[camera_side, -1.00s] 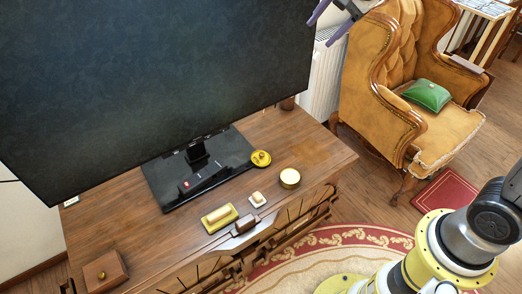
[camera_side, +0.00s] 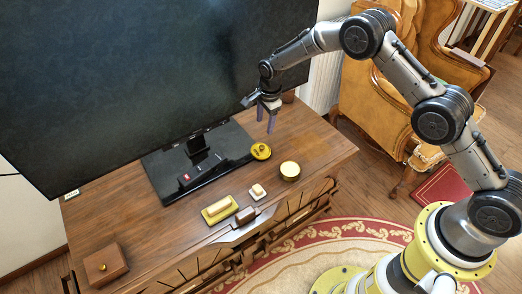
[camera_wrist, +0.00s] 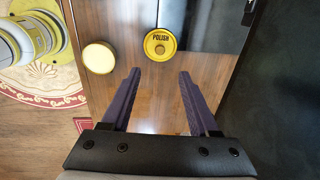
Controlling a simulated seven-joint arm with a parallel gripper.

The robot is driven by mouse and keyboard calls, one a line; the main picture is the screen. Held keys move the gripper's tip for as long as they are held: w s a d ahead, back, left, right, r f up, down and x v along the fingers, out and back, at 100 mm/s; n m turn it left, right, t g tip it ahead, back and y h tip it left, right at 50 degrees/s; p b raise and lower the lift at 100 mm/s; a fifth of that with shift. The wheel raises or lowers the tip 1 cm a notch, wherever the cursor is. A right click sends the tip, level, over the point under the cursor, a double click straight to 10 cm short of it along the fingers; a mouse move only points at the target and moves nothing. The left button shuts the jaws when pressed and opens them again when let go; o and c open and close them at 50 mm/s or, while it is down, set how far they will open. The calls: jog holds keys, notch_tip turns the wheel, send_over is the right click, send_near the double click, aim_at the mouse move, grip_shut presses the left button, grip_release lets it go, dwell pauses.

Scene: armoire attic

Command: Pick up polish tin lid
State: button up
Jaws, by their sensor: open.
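The polish tin lid (camera_side: 261,151) is a yellow disc with a small knob, lying at the right edge of the black TV stand base. In the wrist view the lid (camera_wrist: 160,45) shows the word POLISH and lies beyond my fingertips. A round open-looking tin (camera_side: 290,170) with a pale top stands on the wood to its right; it also shows in the wrist view (camera_wrist: 99,57). My gripper (camera_side: 266,128) is open and empty, its purple fingers pointing down above the cabinet, close behind the lid in the side view. In the wrist view my gripper (camera_wrist: 158,76) has nothing between its fingers.
A large TV (camera_side: 150,80) stands close behind on its black base (camera_side: 165,180). A yellow brush-like block (camera_side: 219,210), a small pale block (camera_side: 257,191), a dark brush (camera_side: 245,216) and a wooden box (camera_side: 105,267) sit on the cabinet top (camera_side: 150,230). An armchair (camera_side: 390,110) is at right.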

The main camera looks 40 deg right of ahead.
aim_at(262, 147)
jog(key=f, duration=0.4)
jog(key=w+f, duration=0.1)
jog(key=f, duration=0.8)
jog(key=shift+w+f, duration=0.1)
jog(key=shift+w, duration=0.3)
grip_shut()
